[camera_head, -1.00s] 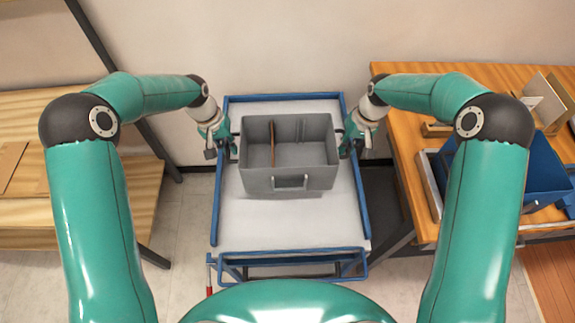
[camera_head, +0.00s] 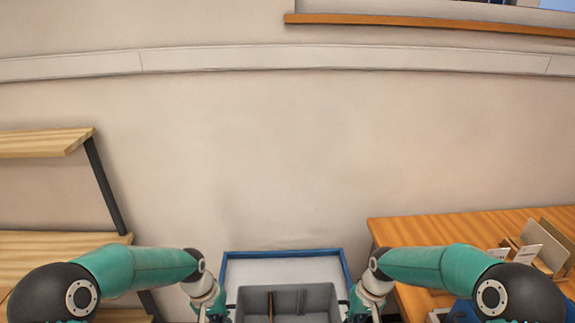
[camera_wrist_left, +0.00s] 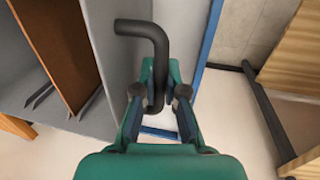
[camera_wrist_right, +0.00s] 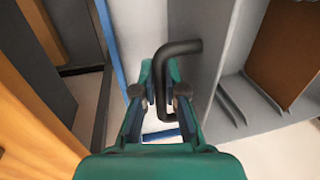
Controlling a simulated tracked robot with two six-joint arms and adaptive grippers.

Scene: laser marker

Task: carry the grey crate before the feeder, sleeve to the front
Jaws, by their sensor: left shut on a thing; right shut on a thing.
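The grey crate (camera_head: 322,298) shows at the bottom edge of the head view, between my two grippers, with a brown divider (camera_head: 271,305) inside it. My left gripper (camera_wrist_left: 160,95) is shut on the black bent handle (camera_wrist_left: 145,28) on one side of the crate. My right gripper (camera_wrist_right: 158,95) is shut on the matching black handle (camera_wrist_right: 182,47) on the opposite side. The crate is over the blue-edged cart (camera_head: 283,253); I cannot tell whether it touches the cart top. The crate's near face and its sleeve are below the picture. I cannot make out a feeder.
A wooden bench (camera_head: 440,228) stands at the right, holding upright boards (camera_head: 545,243) and a blue container (camera_head: 462,312). Wooden shelving (camera_head: 50,240) with a dark post stands at the left. A bare wall (camera_head: 250,150) rises behind the cart.

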